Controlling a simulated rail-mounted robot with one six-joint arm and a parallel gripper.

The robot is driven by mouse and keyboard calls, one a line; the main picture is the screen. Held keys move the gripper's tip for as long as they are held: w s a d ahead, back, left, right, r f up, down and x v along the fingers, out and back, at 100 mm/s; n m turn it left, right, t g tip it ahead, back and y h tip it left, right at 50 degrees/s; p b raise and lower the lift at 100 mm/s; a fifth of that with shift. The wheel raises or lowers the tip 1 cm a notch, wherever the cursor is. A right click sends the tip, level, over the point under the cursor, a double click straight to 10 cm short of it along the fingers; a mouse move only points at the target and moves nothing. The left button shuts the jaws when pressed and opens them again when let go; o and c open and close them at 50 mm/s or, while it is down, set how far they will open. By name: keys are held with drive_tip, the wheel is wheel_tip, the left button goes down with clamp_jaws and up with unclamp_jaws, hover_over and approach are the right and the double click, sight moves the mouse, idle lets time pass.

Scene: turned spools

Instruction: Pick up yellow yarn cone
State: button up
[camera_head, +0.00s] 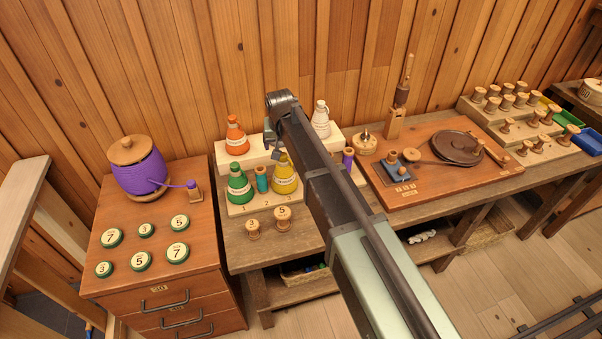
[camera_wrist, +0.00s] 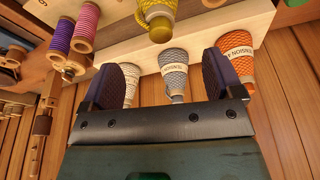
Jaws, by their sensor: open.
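The yellow yarn cone (camera_head: 286,183) stands upright on the lower front step of the pale stand, above the number 3. It also shows at the top edge of the wrist view (camera_wrist: 158,14), its tip towards me and its base cut off. My gripper (camera_wrist: 167,62) is open, its two dark fingers spread wide, with no cone held. The yellow cone lies beyond the fingertips, apart from them. In the wrist view a grey cone (camera_wrist: 174,72) shows between the fingers. In the head view my arm hides most of my gripper.
An orange cone (camera_head: 236,140) and a white cone (camera_head: 320,122) stand on the back step. A green cone (camera_head: 239,186) and a teal spool (camera_head: 262,180) stand left of the yellow one. A purple spool (camera_head: 347,160) is to the right. The plank wall is close behind.

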sight(283, 156)
drive_tip(key=b+x, duration=0.2)
drive_tip(key=x, duration=0.1)
drive_tip(key=b+x, duration=0.3)
drive_tip(key=shift+s+a+b, duration=0.1)
drive_tip(key=shift+s+b, duration=0.15)
drive_tip(key=shift+b, duration=0.1)
drive_tip(key=b+x, duration=0.5)
drive_tip(key=shift+w+f, duration=0.2)
drive_tip(key=shift+r, duration=0.3)
drive_tip(key=c, duration=1.6)
